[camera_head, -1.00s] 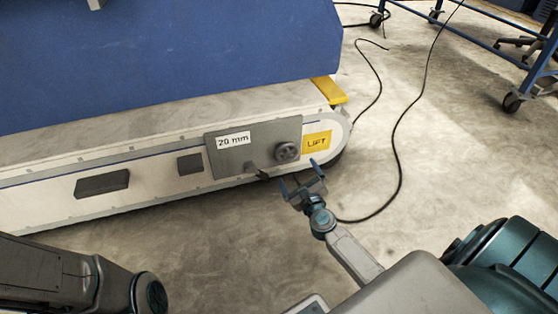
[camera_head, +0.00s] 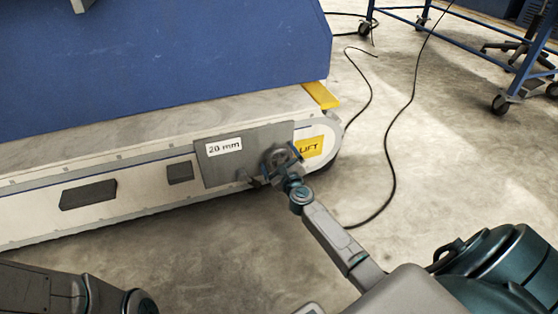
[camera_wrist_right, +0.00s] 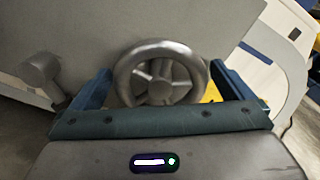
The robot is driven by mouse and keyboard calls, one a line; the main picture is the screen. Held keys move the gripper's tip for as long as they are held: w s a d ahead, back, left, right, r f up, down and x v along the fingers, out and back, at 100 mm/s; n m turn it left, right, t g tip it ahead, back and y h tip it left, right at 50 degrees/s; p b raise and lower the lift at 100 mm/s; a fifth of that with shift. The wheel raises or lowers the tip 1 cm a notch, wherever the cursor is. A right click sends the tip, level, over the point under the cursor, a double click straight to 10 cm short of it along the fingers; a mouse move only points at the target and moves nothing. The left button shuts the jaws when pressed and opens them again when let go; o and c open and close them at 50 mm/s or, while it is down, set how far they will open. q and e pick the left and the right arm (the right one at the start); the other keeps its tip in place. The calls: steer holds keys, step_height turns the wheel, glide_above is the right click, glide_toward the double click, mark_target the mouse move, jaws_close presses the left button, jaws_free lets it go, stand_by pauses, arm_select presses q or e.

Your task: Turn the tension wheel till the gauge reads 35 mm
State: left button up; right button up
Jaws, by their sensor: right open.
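The tension wheel (camera_head: 276,158) is a grey spoked handwheel on a grey panel (camera_head: 222,172). In the right wrist view the wheel (camera_wrist_right: 158,74) stands between the two blue fingers. The gauge label (camera_head: 224,147) on the panel reads 20 mm. My right gripper (camera_head: 278,165) is open, with a finger on either side of the wheel; I see gaps between fingers and rim in the wrist view (camera_wrist_right: 160,95). The gripper partly hides the wheel in the head view. My left arm shows at the lower left, but its gripper is out of view.
A small grey lever (camera_head: 247,177) sticks out left of the wheel; it also shows in the wrist view (camera_wrist_right: 42,72). A yellow LIFT label (camera_head: 310,147) is right of the wheel. Black cables lie on the floor (camera_head: 440,180) at right. A blue cart (camera_head: 450,50) stands behind.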

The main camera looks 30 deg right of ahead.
steer(key=c, duration=0.9)
steer(key=shift+c, duration=0.2)
